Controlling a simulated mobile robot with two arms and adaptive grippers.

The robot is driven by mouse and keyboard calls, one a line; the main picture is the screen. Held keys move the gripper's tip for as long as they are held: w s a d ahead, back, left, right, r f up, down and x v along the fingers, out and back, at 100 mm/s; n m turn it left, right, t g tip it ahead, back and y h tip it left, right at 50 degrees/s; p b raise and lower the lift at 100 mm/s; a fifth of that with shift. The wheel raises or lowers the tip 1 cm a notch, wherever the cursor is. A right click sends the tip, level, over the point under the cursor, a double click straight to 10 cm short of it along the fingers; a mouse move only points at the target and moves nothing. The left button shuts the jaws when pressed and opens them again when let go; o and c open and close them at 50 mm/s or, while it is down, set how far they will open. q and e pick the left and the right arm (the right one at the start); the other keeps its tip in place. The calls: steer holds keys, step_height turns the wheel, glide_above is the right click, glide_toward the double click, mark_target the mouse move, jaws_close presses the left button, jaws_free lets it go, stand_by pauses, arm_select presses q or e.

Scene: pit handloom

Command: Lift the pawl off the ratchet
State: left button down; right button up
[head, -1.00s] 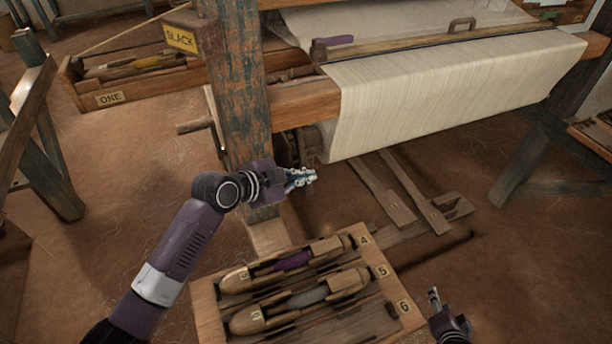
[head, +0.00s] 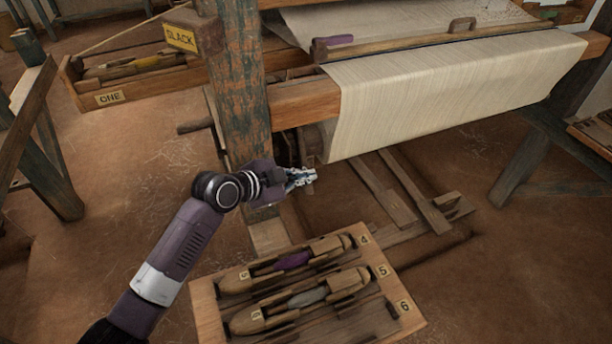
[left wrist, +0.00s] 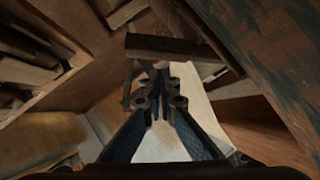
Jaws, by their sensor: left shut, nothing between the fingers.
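My left gripper (head: 306,178) is shut and empty below the cloth roll, just right of the post's foot. Its closed fingers also show in the left wrist view (left wrist: 160,82). The dark ratchet area (head: 290,148) is at the left end of the cloth beam, beside the post and just above the gripper; the gripper's side of it is in shadow. I cannot make out the pawl clearly in the head view. In the left wrist view a dark wooden bar (left wrist: 172,46) crosses just beyond the fingertips; I cannot tell whether it is the pawl or whether they touch. My right gripper is out of view.
The worn loom post (head: 240,90) stands close left of the gripper, with a "SLACK" box (head: 181,39) on it. Woven cloth (head: 440,90) hangs above right. Treadles (head: 400,190) lie below. A numbered shuttle tray (head: 205,305) is in front. Open floor lies left.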

arm_select(q)
steer(key=shift+f, duration=0.3)
steer(key=shift+r, duration=0.1)
steer(key=v, duration=1.2)
steer(key=shift+a, duration=0.1)
